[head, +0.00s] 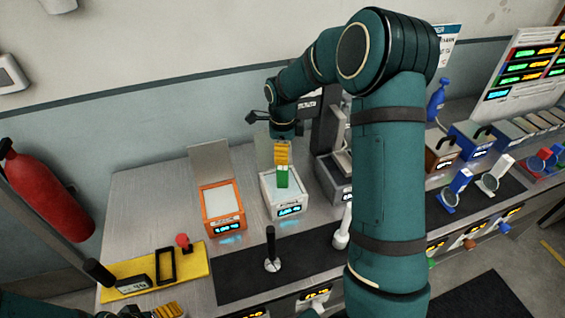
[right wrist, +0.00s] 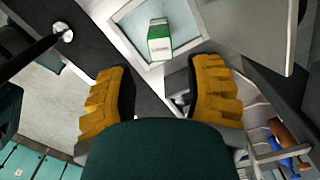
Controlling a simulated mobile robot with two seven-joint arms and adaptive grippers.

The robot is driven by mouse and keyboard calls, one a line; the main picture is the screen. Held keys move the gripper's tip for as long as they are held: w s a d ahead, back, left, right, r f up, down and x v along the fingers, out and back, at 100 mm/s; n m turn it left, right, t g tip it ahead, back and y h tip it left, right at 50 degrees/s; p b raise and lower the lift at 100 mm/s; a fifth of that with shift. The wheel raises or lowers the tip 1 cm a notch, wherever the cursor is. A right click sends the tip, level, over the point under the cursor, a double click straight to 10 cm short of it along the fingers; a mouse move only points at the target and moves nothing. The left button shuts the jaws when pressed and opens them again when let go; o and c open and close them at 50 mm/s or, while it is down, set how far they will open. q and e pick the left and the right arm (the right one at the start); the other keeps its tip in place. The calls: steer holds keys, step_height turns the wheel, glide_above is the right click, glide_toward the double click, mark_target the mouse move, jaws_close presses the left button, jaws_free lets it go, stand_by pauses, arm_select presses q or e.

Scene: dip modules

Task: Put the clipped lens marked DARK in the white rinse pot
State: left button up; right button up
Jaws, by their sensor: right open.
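The white rinse pot (head: 270,203), with a lit blue display on its front, stands on the bench in the middle of the head view. A green clip with a white face (head: 283,178) is at the pot's opening. In the right wrist view the clip (right wrist: 160,40) shows inside the pot's square rim; its lettering is too small to read and its lens is hidden. My right gripper (head: 282,150) is just above the clip, open, with both yellow fingers apart and clear of it in the wrist view (right wrist: 160,80). My left gripper (head: 168,310) is partly cut off at the lower left.
An orange pot (head: 222,222) stands left of the white pot. A black upright handle (head: 271,250) stands on the dark mat in front. A yellow tray (head: 190,267) lies at left. Blue (head: 457,185) and white (head: 492,176) clipped lenses stand at right, beyond my arm.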

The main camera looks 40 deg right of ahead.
step_height(320, 180, up, 6)
steer(key=shift+f, duration=0.15)
stand_by(0.6)
